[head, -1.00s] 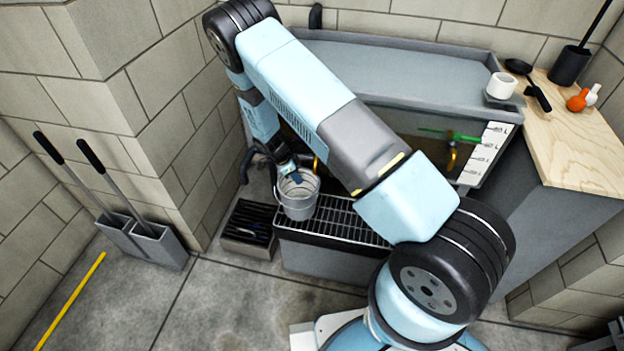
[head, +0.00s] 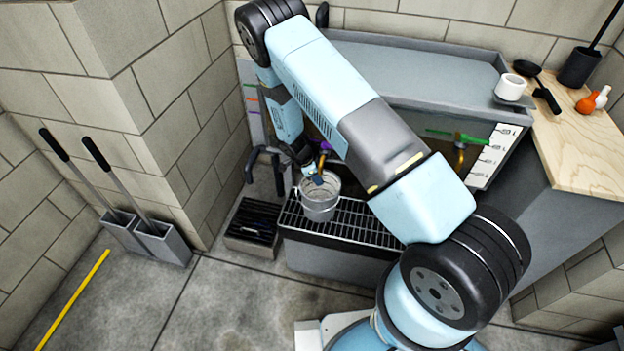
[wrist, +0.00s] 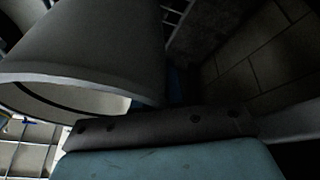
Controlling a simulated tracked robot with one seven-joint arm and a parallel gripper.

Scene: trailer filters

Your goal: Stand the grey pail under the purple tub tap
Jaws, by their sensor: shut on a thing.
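The grey pail (head: 320,200) is upright over the left part of the slatted drain grate (head: 372,230); I cannot tell whether its base touches the slats. It fills the upper left of the wrist view (wrist: 95,45). My gripper (head: 316,180) is shut on the pail at its rim, on the left and back side. The purple tap (head: 325,146) is on the tub front (head: 405,141), just behind and above the pail, partly hidden by my arm. Its brass spout appears close above the pail's back rim; the exact alignment is unclear.
A green-handled tap (head: 458,138) is farther right on the tub. A dark slatted box (head: 252,225) stands on the floor left of the grate. Two long-handled dustpans (head: 160,243) lean by the left wall. The grate's right part is clear, beneath my arm.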

